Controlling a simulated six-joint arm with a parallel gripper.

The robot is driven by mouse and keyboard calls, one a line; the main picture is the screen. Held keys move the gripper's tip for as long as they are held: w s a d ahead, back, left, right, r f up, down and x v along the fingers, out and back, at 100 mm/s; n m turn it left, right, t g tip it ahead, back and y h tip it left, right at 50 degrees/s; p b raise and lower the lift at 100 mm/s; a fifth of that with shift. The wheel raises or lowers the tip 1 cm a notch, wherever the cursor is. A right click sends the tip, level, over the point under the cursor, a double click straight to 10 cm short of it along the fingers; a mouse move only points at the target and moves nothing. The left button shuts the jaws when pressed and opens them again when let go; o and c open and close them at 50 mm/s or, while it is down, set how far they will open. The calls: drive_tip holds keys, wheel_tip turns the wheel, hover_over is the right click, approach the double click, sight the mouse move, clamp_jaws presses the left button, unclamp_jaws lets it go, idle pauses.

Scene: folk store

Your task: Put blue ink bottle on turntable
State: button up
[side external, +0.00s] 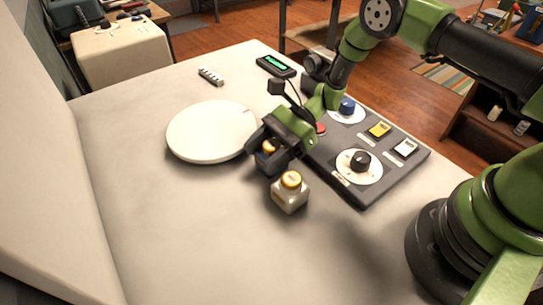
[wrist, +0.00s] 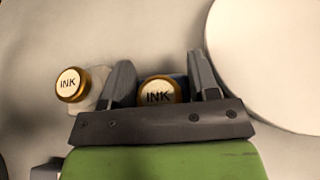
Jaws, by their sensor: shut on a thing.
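The blue ink bottle (side external: 266,163) has a gold cap with a pale top. My gripper (side external: 265,146) is shut on it, and the fingers hide part of its body. In the wrist view, the bottle's cap marked INK (wrist: 159,91) sits between the two fingers. The bottle is upright; I cannot tell whether it touches the table. The turntable (side external: 208,131) is a flat white disc to the left of the gripper in the side view. In the wrist view, the turntable (wrist: 275,60) fills the upper right, apart from the bottle.
A white ink bottle (side external: 290,194) with a gold cap stands close to my gripper. A dark control panel (side external: 375,185) with knobs and buttons lies to the right. The table's left front is clear.

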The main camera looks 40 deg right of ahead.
drive_tip(key=shift+r, duration=0.15)
wheel_tip(320, 180, up, 9)
drive_tip(key=w+a+r+m+t+h, duration=0.25)
drive_tip(key=w+m+t, duration=0.2)
drive_tip(key=w, duration=0.25)
drive_tip(key=w+a+r+m+t+h, duration=0.1)
drive_tip(key=w+a+r+m+t, duration=0.1)
drive_tip(key=w+a+m+t, duration=0.25)
hover_over(210, 133)
drive_tip(key=shift+t, duration=0.3)
wheel_tip(210, 133, down, 10)
drive_tip(key=shift+f, duration=0.1)
drive_tip(key=shift+f, duration=0.1)
drive_tip(key=o, duration=1)
drive_tip(key=shift+o, duration=0.2)
